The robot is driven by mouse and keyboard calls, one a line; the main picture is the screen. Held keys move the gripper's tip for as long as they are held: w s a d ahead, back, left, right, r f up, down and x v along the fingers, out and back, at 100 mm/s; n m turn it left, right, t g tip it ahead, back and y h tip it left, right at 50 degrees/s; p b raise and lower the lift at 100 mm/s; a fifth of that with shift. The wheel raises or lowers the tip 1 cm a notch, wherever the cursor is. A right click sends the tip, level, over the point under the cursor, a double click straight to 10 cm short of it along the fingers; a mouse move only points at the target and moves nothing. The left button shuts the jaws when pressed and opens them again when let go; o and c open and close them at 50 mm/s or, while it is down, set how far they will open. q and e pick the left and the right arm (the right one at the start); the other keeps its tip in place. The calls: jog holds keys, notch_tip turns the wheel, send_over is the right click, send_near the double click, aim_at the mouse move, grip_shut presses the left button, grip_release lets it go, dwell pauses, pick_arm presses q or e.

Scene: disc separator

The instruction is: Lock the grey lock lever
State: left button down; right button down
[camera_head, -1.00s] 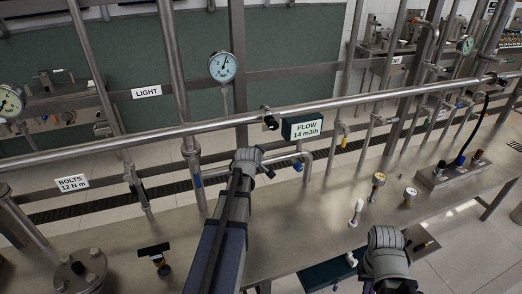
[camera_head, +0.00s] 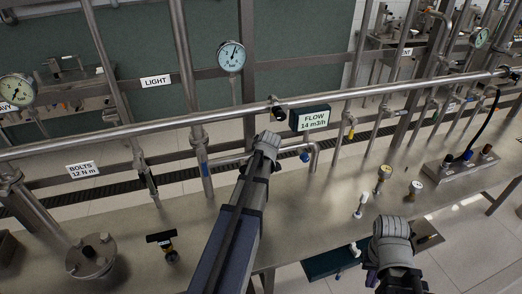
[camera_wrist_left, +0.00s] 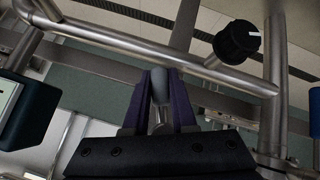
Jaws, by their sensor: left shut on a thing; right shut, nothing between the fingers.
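My left gripper (camera_wrist_left: 160,100) shows in the left wrist view with two dark purple fingers shut on a grey rounded piece, the grey lock lever (camera_wrist_left: 161,84). A paler stem shows below it between the fingers. In the head view my left arm reaches to the pipework below the flow display; its wrist hides the fingers and the lever there. My right gripper (camera_head: 371,278) is low at the right of the head view, shut and empty, mostly hidden behind its own grey wrist, over the bench's front edge.
The flow display (camera_head: 309,119) hangs on the long rail right of my left wrist. A black knob (camera_wrist_left: 237,41) on a pipe is close to the left fingers. A bolted flange (camera_head: 91,257) and a black-handled tool (camera_head: 163,243) stand on the bench (camera_head: 130,230) at left.

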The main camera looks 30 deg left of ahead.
pick_arm(q)
jog(key=shift+s, duration=0.1)
jog(key=c, duration=0.7)
grip_release()
jog(key=shift+c, duration=0.2)
jog(key=p+v, duration=0.5)
jog(key=v, duration=0.2)
jog(key=shift+d+r+p, duration=0.2)
jog(key=shift+r+p, duration=0.1)
jog(key=shift+r, duration=0.05)
jog(key=shift+s, duration=0.1)
jog(key=shift+d+f, duration=0.1)
